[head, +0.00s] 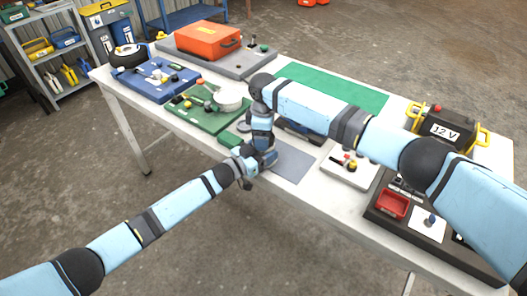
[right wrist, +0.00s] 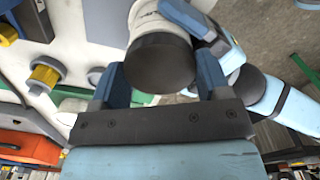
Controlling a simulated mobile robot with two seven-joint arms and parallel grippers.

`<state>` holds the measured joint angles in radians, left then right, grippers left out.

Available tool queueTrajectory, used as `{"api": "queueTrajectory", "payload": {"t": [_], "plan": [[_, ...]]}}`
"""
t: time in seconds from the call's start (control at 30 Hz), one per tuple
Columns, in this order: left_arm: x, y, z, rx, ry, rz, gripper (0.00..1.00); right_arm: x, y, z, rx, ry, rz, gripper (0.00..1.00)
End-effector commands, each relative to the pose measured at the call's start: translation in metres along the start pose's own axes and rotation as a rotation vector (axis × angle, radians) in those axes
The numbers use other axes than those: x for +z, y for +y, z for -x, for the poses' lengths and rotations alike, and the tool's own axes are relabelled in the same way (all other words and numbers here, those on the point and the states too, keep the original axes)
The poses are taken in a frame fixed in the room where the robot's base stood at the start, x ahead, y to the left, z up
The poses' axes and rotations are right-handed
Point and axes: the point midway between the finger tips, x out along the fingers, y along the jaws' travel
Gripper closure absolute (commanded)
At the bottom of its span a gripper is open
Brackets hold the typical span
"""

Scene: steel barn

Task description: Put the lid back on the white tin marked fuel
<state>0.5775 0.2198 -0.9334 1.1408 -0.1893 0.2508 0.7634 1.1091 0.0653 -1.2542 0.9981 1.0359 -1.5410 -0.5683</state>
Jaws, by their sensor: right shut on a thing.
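In the right wrist view a white tin (right wrist: 150,18) with dark lettering, only partly readable, shows beyond a dark grey round lid (right wrist: 162,64). The lid is at the tin's near end, in line with it; I cannot tell whether it is fully seated. My right gripper (right wrist: 158,82) is shut on the lid, one finger on each side. My left gripper (right wrist: 190,18) is at the tin's right side, with a finger across its wall, and looks shut on it. In the head view both hands meet over the table's front edge, my right gripper (head: 263,150) hiding the tin.
The white table (head: 330,205) holds a green tray (head: 205,120), a blue tray (head: 155,85), an orange case (head: 207,40), a 12 V battery box (head: 445,130) and a dark tray with a red bin (head: 392,205). A green mat (head: 335,90) lies bare at the back.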

Motion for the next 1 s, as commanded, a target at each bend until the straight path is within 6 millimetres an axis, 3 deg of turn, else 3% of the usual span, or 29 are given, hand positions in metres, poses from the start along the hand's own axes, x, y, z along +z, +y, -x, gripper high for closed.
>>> {"api": "queueTrajectory", "payload": {"t": [0.23, 0.27, 0.33, 0.37, 0.7, 1.0], "plan": [[0.0, -0.001, 0.0, -0.002, -0.001, 0.001, 0.98, 0.0, 0.0, 0.0, 0.0, -0.001, -0.004, 0.59], [0.0, -0.001, 0.0, -0.002, -0.001, 0.001, 0.98, 0.001, 0.0, 0.0, 0.0, -0.001, -0.004, 0.24], [0.0, -0.001, 0.0, -0.002, -0.001, 0.001, 0.98, 0.0, 0.0, 0.0, 0.0, -0.001, -0.004, 0.07], [0.0, -0.001, 0.0, -0.002, -0.001, 0.0, 0.98, 0.0, 0.0, 0.0, 0.0, -0.001, -0.003, 0.05], [0.0, -0.001, 0.0, -0.001, -0.001, 0.0, 0.98, 0.0, 0.0, 0.004, 0.0, 0.0, -0.002, 0.05], [0.0, -0.001, 0.0, -0.001, -0.001, 0.0, 0.98, 0.0, 0.0, 0.04, 0.0, 0.002, -0.002, 0.05]]}}
